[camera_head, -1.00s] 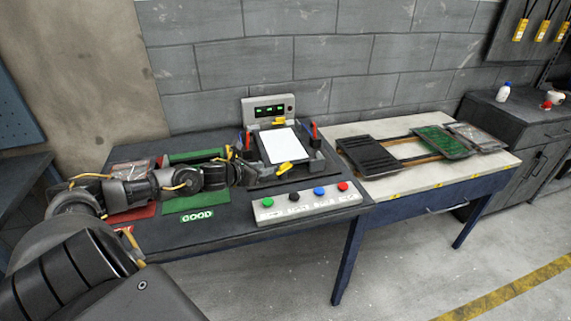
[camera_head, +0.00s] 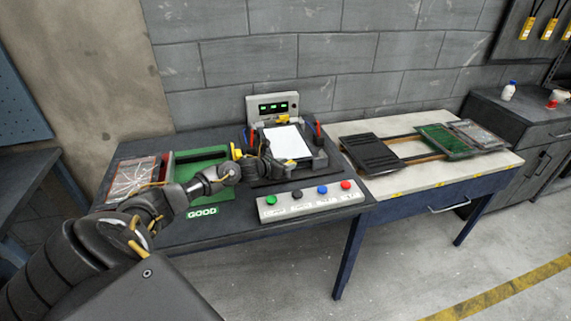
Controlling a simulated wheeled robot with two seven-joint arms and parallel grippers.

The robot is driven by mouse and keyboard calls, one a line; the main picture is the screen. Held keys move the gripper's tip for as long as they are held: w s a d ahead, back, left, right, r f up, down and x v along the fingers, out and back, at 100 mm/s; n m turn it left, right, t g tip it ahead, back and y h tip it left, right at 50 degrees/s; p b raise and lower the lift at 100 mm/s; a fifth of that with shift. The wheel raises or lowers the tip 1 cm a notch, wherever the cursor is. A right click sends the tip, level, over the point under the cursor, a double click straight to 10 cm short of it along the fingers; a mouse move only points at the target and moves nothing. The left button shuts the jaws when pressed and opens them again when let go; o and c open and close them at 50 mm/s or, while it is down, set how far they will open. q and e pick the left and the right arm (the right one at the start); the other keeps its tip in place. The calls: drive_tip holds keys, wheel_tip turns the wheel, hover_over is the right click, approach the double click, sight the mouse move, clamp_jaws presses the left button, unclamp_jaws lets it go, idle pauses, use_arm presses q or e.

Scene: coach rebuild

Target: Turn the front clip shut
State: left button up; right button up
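The test fixture (camera_head: 318,160) stands on the dark bench with a white panel (camera_head: 287,143) lying in it. A yellow rear clip (camera_head: 283,119) shows at the panel's back edge. My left gripper (camera_head: 268,165) is at the fixture's front left, over the near edge of the panel area. Its fingers are small and dark, so I cannot tell whether they are open or touch the clip. My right gripper is out of view.
A button strip (camera_head: 310,200) with green, black, blue and red buttons lies in front of the fixture. A green GOOD tray (camera_head: 205,155) and a red tray (camera_head: 168,165) are at left. A light table (camera_head: 420,180) with boards stands at right.

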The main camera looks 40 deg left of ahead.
use_arm(q)
clamp_jaws()
